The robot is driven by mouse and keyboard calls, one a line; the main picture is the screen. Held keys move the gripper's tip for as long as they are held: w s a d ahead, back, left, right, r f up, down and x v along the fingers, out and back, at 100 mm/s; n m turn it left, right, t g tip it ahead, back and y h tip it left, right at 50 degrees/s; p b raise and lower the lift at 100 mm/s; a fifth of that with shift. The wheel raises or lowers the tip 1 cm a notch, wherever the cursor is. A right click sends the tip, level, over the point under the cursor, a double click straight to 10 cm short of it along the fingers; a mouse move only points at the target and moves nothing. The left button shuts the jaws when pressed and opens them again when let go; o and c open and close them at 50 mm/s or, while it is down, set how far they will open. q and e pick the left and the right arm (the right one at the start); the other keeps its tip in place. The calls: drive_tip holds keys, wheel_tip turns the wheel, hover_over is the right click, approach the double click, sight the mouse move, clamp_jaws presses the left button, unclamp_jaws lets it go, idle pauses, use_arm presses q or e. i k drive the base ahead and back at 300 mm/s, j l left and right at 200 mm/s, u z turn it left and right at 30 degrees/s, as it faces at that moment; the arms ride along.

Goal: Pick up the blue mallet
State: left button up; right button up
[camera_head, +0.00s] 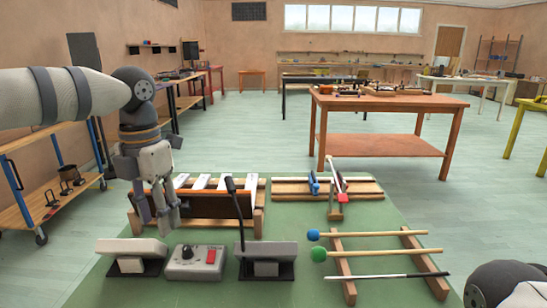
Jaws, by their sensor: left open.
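The blue mallet (370,234) lies across a rack of two wooden rails (342,266) on the right of the green table. Its round blue head (313,235) is at the left end, past the left rail, and its wooden handle points right. A green-headed mallet (380,252) lies just in front of it, and a thin black-and-white stick (390,276) lies nearest me. My left gripper (156,222) is open and empty, pointing down over the table's left part, well left of the mallet. My right gripper is not in view; part of my right arm shows at bottom right.
White bars on a wooden frame (258,222) stand behind my left gripper. Two grey pads (131,249) (268,250) flank a grey box with a red switch (196,262). A thin black upright (237,205) rises near the right pad. A wooden stand (300,188) holds blue and red pieces behind the mallets.

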sight(313, 235)
drive_tip(key=k+j, duration=0.2)
drive_tip(key=k, duration=0.2)
drive_tip(key=k+j, duration=0.25)
drive_tip(key=k, duration=0.15)
drive_tip(key=k+j, duration=0.2)
drive_tip(key=k, duration=0.2)
